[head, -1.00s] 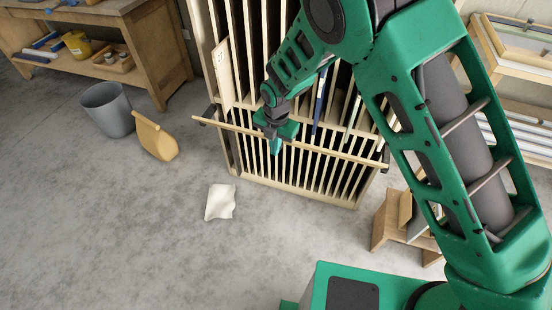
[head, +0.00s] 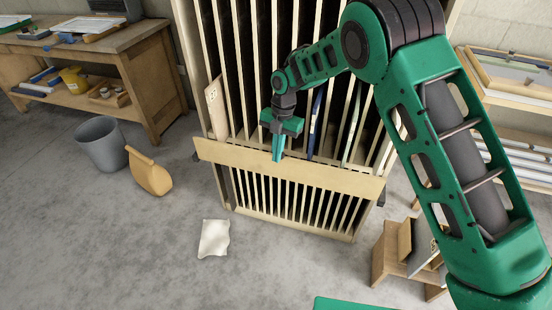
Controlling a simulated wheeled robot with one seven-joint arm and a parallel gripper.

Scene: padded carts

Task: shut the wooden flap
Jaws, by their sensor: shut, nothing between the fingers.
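The wooden flap (head: 330,178) is a long pale board across the front of a tall slatted rack (head: 290,222). Its broad face shows toward me, and it appears tilted up, with its ends reaching past the rack's sides. How far its top edge stands from the slats is hard to tell. My green gripper (head: 278,158) points down near the middle of the flap, its shut, empty fingers overlapping the board's upper edge in the picture. I cannot tell whether they touch it.
Thin panels, one dark blue (head: 316,125), stand in the rack's slots. A small wooden stand (head: 388,260) is at right. A workbench (head: 140,50) is back left.

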